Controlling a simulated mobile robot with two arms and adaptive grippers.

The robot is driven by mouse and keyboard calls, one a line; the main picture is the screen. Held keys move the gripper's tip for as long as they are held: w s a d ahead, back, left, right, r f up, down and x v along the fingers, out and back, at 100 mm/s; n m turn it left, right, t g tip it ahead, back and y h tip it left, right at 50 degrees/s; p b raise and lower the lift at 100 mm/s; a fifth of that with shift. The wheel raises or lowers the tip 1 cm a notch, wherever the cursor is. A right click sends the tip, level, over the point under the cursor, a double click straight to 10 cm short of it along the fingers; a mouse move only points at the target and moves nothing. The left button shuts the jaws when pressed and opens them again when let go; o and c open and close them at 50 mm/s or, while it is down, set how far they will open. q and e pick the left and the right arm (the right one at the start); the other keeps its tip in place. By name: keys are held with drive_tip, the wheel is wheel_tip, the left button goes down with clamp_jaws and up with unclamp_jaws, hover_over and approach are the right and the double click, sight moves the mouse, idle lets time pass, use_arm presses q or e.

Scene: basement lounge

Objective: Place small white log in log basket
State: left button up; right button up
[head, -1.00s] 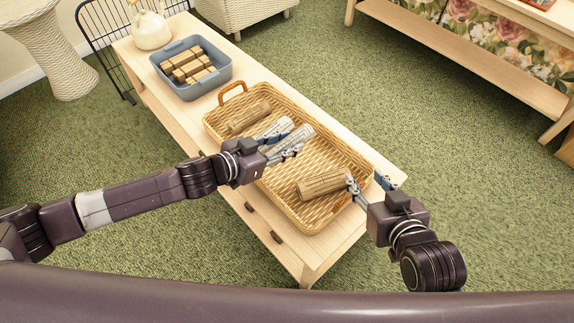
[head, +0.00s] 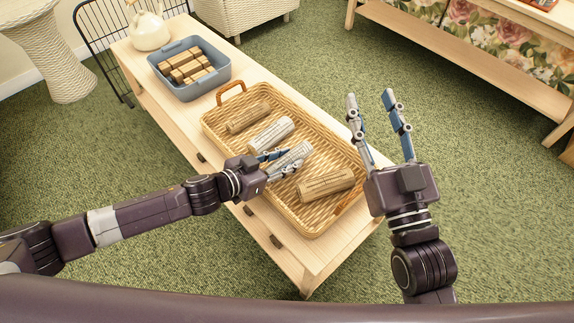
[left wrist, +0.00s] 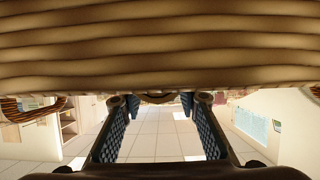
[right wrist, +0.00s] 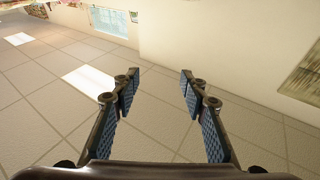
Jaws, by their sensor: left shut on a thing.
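The log basket (head: 222,133) is a wide wicker tray on the light wood table. In the head view, a whitish log (head: 296,152) lies in its middle, and the left gripper (head: 287,163) is shut on its near end. Another whitish log (head: 270,134) lies beside it, towards the far end. A brown log (head: 249,117) lies near the far end and another brown log (head: 326,184) near the close end. The right gripper (head: 372,97) is open and empty, raised at the basket's right. The left wrist view is mostly filled by close wicker (left wrist: 160,45).
A blue-grey bin (head: 178,93) of wood blocks and a cream kettle (head: 148,31) stand at the table's far end. The basket has brown handles (head: 231,91) at its ends. Green carpet (head: 480,170) to the right is clear.

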use_arm(q)
wheel_tip(320, 180, down, 2)
drive_tip(key=shift+f+b, duration=0.15)
drive_tip(key=shift+b, duration=0.25)
use_arm(e)
wheel_tip(320, 180, up, 6)
drive_tip(key=s+t+y, duration=0.1)
drive_tip(key=s+t, duration=0.1)
drive_tip(key=t, duration=0.1)
drive_tip(key=shift+s+f, duration=0.15)
drive_tip(key=shift+f, duration=0.05)
use_arm(q)
drive_tip(key=shift+f, duration=0.1)
drive_tip(key=o, duration=1.2)
drive_tip(key=shift+o, duration=0.2)
use_arm(e)
drive_tip(key=shift+s+r, duration=0.1)
drive_tip(key=shift+r, duration=0.05)
